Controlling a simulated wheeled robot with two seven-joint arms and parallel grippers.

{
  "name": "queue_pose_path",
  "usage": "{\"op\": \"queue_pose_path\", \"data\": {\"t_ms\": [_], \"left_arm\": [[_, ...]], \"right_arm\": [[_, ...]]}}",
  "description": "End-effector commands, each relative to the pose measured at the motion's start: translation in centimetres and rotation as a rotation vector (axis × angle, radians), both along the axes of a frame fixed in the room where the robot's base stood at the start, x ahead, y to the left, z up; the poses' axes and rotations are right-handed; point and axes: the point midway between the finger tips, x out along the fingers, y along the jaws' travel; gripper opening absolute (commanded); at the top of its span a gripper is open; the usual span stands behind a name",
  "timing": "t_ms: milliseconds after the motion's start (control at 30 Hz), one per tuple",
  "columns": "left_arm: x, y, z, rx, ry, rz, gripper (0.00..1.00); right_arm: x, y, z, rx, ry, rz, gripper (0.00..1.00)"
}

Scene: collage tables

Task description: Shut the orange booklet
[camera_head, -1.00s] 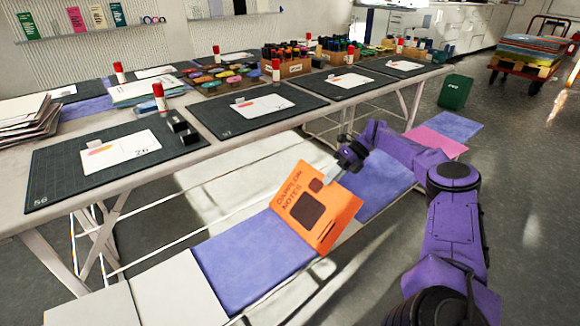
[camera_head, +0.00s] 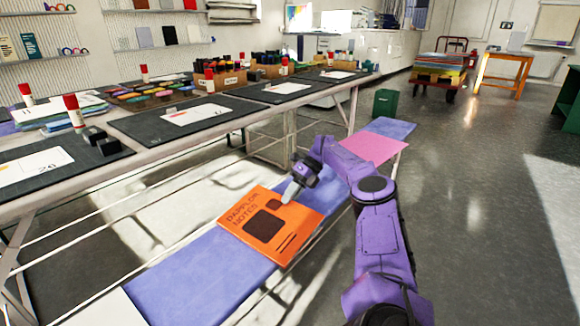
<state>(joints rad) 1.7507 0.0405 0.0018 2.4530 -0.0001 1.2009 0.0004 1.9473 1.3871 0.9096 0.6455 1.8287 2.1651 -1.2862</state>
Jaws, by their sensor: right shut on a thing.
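The orange booklet (camera_head: 258,249) lies on the blue pad of the low bench in the head view, its front facing up with dark lettering and a dark square. It looks nearly flat and closed; I cannot tell if its cover is fully down. My right gripper (camera_head: 291,191) is at the booklet's upper edge, shut on it, with the fingertips over the orange surface. My right arm reaches in from the lower right. My left gripper is not in view.
The low bench has blue pads (camera_head: 200,275) and a pink pad (camera_head: 374,149). A long table with dark cutting mats (camera_head: 150,126), glue sticks and marker boxes stands behind it at left. A green bin (camera_head: 385,103) stands beyond. Floor at right is clear.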

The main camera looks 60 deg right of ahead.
Motion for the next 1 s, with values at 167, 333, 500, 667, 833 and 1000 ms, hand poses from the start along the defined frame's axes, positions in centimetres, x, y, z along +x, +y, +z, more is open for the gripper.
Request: {"op": "queue_pose_path", "data": {"t_ms": [167,333,500,667,833,1000], "left_arm": [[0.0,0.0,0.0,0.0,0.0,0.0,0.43],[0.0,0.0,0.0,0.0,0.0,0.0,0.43],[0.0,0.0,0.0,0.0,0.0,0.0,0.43],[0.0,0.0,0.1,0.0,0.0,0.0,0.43],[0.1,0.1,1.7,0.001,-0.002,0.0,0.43],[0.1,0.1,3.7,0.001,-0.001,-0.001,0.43]], "right_arm": [[-0.1,-0.2,-0.2,-0.007,0.004,-0.001,0.0],[-0.1,-0.2,-0.2,-0.007,0.004,-0.002,0.24],[-0.1,-0.1,-0.1,-0.004,0.003,-0.002,0.29],[-0.1,-0.1,0.2,-0.004,0.001,-0.002,0.29],[0.0,-0.2,3.3,-0.004,-0.002,-0.002,0.29],[-1.0,1.3,5.8,-0.001,-0.008,0.0,0.29]]}}
